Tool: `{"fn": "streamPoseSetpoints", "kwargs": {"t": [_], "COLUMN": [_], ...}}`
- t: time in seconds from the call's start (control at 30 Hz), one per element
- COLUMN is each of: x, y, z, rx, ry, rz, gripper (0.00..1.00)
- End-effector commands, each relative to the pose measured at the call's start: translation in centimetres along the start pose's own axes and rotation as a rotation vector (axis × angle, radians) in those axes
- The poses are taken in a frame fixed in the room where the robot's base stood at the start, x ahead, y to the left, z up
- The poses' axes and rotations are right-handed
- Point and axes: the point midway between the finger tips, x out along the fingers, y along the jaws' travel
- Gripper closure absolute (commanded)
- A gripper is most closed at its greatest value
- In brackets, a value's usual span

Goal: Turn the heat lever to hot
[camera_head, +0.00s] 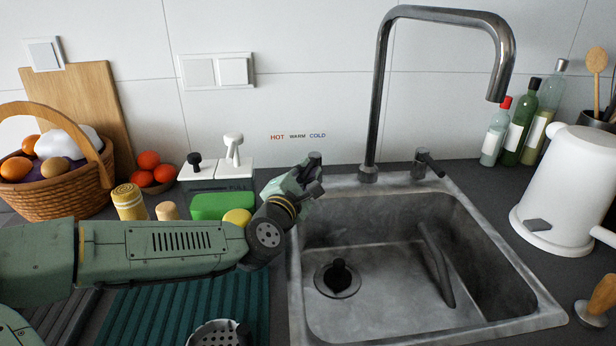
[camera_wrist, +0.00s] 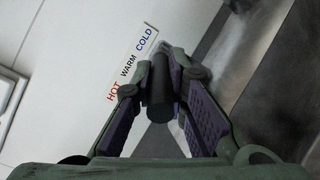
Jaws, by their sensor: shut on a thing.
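The heat lever (camera_head: 315,157) is a dark metal handle at the back left corner of the sink, below the HOT WARM COLD label (camera_head: 298,135). In the wrist view the lever (camera_wrist: 160,85) shows as a dark cylinder between the fingertips. The label also shows in the wrist view (camera_wrist: 130,65), tilted, to the left of the lever. My gripper (camera_head: 306,178) reaches in from the left and is shut on the lever; in the wrist view its fingers (camera_wrist: 161,72) touch both sides. The lever's base is partly hidden by my gripper, and its exact setting is hard to tell.
The tall faucet (camera_head: 378,100) rises just right of my gripper, with a second dark lever (camera_head: 428,162) beside it. The sink basin (camera_head: 390,310) lies in front. A green sponge (camera_head: 222,205) and a soap dispenser (camera_head: 232,150) stand close behind my arm.

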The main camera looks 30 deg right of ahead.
Motion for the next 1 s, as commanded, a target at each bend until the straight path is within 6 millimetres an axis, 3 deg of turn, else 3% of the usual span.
{"fn": "streamPoseSetpoints", "kwargs": {"t": [0.33,0.37,0.67,1.0], "x": [-0.08,-0.09,-0.08,-0.06], "y": [-0.03,-0.03,-0.01,0.30], "z": [-0.03,-0.03,-0.06,0.05], "rx": [0.002,0.002,0.002,0.003], "ry": [-0.014,-0.014,-0.013,-0.012], "rz": [-0.013,-0.013,-0.012,-0.010], "gripper": [1.00,0.86,0.66,0.65]}}
